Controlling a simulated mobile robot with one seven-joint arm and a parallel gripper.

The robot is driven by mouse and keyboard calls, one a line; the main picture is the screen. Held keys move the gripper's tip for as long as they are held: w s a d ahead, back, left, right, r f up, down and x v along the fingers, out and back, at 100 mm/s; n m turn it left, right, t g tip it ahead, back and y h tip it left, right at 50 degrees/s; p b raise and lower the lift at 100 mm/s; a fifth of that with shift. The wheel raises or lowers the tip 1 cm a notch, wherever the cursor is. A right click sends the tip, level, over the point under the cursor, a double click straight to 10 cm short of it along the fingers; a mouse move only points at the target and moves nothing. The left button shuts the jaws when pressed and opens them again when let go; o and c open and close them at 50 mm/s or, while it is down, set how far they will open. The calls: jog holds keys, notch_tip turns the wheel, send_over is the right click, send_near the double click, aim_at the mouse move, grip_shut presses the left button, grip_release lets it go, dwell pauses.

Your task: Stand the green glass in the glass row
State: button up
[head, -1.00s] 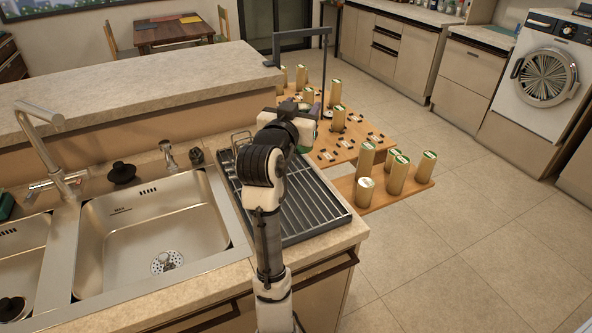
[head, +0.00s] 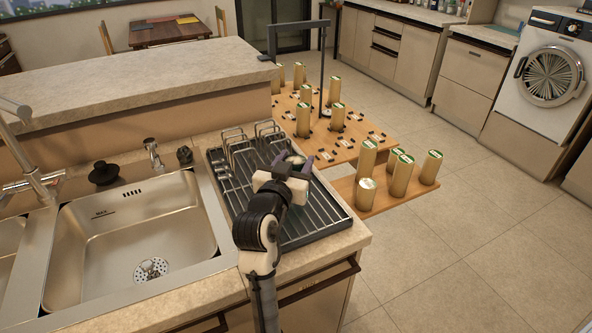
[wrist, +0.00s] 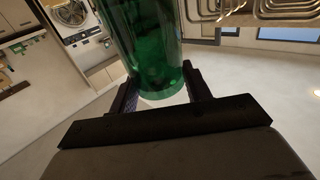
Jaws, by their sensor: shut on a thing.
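My gripper (head: 292,162) is over the dark dish rack (head: 315,221) on the counter, right of the sink. In the wrist view, my gripper (wrist: 162,92) is shut on the green glass (wrist: 148,45), a clear green cylinder between its two fingers. In the head view the glass is mostly hidden by my gripper; only a pale round end seems to show. I cannot tell whether the glass touches the rack. No strip marked as the glass row can be picked out; the rack has slats and wire loops (head: 268,133) at its back.
The sink (head: 135,235) and its tap (head: 30,165) lie left of the rack. A raised counter ledge (head: 140,85) runs behind. Wooden boards (head: 345,145) with several capped tan cylinders stand beyond the counter's right end. The rack's front right part is clear.

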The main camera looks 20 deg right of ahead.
jog(key=shift+f, duration=0.45)
jog(key=shift+r, duration=0.2)
jog(key=shift+f, duration=0.2)
jog(key=o, duration=1.4)
jog(key=shift+r, duration=0.1)
